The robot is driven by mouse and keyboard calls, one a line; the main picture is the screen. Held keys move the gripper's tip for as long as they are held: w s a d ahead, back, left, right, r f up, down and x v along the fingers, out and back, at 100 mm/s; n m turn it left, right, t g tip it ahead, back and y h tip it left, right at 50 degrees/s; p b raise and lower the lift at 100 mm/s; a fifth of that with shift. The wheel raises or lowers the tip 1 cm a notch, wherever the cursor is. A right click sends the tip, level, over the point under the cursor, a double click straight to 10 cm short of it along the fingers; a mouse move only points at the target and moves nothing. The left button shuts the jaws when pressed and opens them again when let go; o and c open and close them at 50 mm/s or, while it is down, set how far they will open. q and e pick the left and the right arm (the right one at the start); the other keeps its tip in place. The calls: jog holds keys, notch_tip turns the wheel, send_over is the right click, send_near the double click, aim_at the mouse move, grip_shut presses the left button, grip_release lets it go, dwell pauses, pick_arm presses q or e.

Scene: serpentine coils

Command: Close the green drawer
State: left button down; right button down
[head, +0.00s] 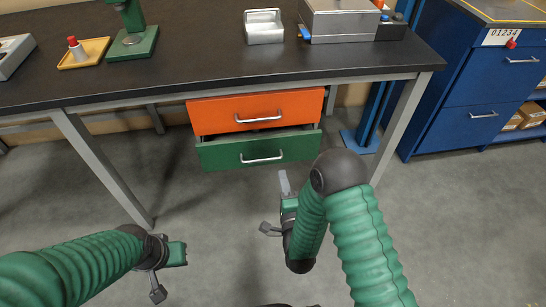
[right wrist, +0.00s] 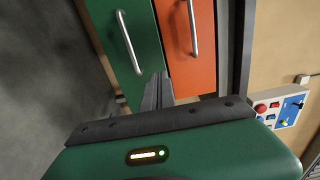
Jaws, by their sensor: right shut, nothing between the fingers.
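The green drawer (head: 220,154) is under the table, below the orange drawer (head: 215,115). It stands out a little, with a dark gap along its top edge. Its silver handle (head: 262,159) faces me. My right gripper (head: 284,182) is shut and empty, in front of and below the drawer's right part. In the right wrist view, the fingers (right wrist: 158,90) point toward the green drawer (right wrist: 135,30) and orange drawer (right wrist: 180,65), near the seam between them. Contact cannot be told. My left gripper (head: 178,253) is low at the left, away from the drawers; its fingers are unclear.
The dark table (head: 200,65) carries a green stand (head: 135,42), a yellow tray (head: 83,54) and metal boxes (head: 340,22). Grey table legs (head: 100,165) stand either side of the drawers. A blue cabinet (head: 480,80) is at the right. Open floor lies before the drawers.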

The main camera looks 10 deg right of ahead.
aim_at(273, 139)
jog(key=w+b, duration=0.4)
jog(key=w, duration=0.8)
jog(key=shift+w+a, duration=0.15)
jog(key=shift+w, duration=0.2)
jog(key=shift+w+r, duration=0.15)
jog(key=shift+w, duration=0.25)
